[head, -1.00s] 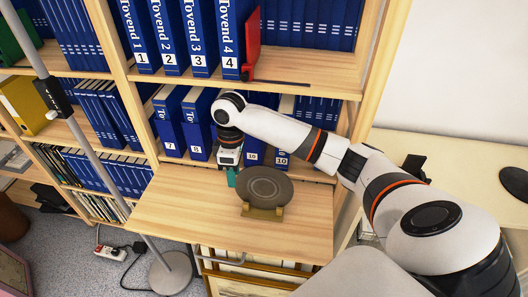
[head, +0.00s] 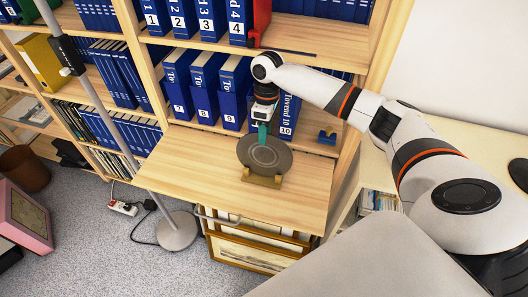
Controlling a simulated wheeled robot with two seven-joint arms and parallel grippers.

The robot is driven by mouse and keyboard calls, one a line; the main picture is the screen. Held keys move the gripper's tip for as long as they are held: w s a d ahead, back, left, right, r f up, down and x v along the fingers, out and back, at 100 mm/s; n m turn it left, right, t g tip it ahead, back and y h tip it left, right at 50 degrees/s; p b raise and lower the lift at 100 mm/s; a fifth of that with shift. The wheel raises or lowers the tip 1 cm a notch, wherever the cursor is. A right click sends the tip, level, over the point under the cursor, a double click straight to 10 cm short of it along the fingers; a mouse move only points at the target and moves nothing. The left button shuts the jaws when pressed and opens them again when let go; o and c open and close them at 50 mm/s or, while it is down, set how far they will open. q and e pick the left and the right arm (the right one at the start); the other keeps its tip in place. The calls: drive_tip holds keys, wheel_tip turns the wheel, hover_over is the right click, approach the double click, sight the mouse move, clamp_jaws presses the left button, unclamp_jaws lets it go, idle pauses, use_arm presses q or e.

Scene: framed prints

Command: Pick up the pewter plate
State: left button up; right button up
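The pewter plate (head: 264,158) is a dark grey round disc with rings. It leans upright on a small brass-coloured stand (head: 262,180) on the wooden shelf board (head: 200,172). My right gripper (head: 262,136) points down at the plate's upper edge, its teal fingers overlapping the rim in the head view. I cannot tell whether they touch the plate or how far apart the fingers are. My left gripper is out of view.
Blue numbered binders (head: 205,85) stand behind the board. A lamp pole with a round base (head: 177,232) stands at the left. Framed pictures (head: 255,255) lie below. The board's left half is clear.

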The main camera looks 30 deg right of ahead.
sight(266, 145)
drive_tip(key=shift+s+f, duration=0.15)
drive_tip(key=shift+f, duration=0.05)
drive_tip(key=f, duration=0.1)
drive_tip(key=f+p, duration=0.1)
drive_tip(key=f, duration=0.3)
drive_tip(key=shift+s+a, duration=0.1)
drive_tip(key=shift+s, duration=0.3)
drive_tip(key=shift+r, duration=0.1)
clamp_jaws()
